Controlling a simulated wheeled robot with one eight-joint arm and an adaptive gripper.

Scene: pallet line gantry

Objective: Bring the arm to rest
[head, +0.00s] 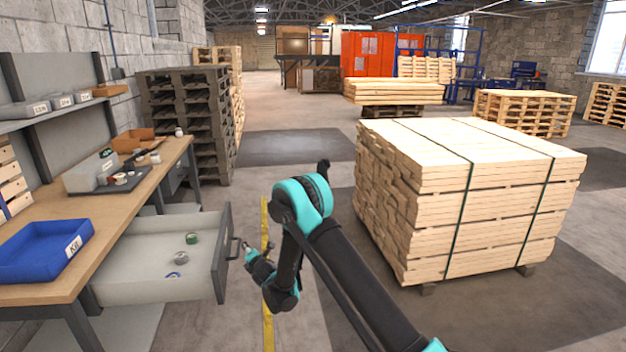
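My arm, black with teal joints, reaches up from the lower right and bends back down at a teal elbow. My gripper (247,249) is at the lower left end of the arm, close to the handle (235,248) of an open drawer (160,283). It is small in the picture and I cannot tell whether its fingers are open or shut, or whether they touch the handle. I see nothing held in it.
The drawer juts from a wooden workbench (118,205) and holds a green roll (192,238) and small items. A blue kit tray (42,250) sits on the bench. A strapped timber stack (480,200) stands right.

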